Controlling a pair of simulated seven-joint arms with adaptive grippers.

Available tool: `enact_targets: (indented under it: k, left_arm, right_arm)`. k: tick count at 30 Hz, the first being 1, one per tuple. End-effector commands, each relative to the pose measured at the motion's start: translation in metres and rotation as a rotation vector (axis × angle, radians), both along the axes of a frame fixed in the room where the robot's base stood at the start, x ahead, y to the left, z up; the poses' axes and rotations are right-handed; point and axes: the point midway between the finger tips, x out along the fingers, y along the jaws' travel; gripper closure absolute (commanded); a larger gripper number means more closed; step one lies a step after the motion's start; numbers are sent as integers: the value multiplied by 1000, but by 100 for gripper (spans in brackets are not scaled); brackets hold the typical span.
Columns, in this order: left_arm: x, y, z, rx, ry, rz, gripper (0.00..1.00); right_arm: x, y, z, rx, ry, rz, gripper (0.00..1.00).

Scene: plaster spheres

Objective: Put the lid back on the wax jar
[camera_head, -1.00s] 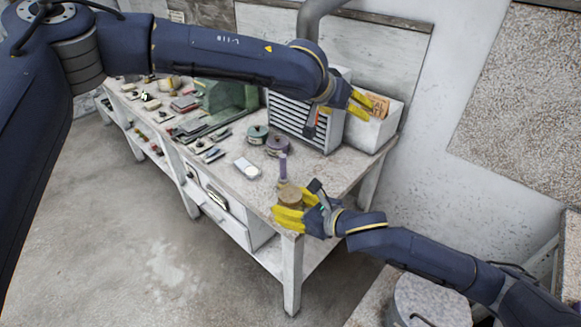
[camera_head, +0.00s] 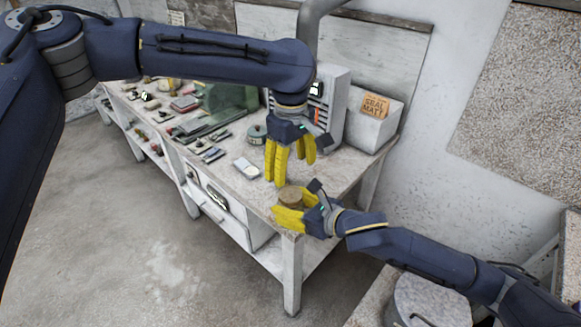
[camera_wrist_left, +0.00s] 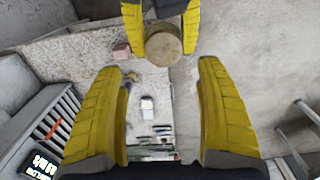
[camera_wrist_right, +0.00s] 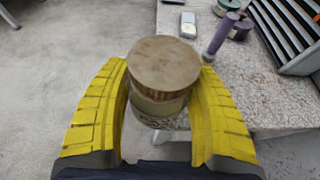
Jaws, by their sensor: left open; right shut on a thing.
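The wax jar (camera_wrist_right: 158,107) is a pale greenish round jar, held upright at the table's front right corner. A thick brown wood-like disc (camera_wrist_right: 163,66), which looks like the lid, sits on its top; whether it is fully seated I cannot tell. It also shows in the head view (camera_head: 291,194) and left wrist view (camera_wrist_left: 163,50). My right gripper (camera_head: 286,217) is shut on the jar, one finger on each side. My left gripper (camera_head: 293,173) is open and empty, pointing down above the jar.
A purple stick-like handle (camera_wrist_right: 222,34) stands just behind my right gripper. A green tin (camera_head: 257,134) and a small white device (camera_head: 246,167) are on the table (camera_head: 228,178). Clutter fills the table's left end.

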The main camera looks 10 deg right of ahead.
Motion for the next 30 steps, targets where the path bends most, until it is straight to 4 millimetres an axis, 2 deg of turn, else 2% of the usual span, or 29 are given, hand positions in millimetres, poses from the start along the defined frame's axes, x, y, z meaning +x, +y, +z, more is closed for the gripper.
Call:
enact_targets:
  k: [17, 30]
  left_arm:
    - [-4, 3, -4, 10, 19, 22, 28]
    - [-5, 3, -55, 9, 20, 22, 28]
  right_arm:
    - [0, 0, 1, 1, -2, 0, 100]
    - [0, 0, 1, 1, -2, 0, 100]
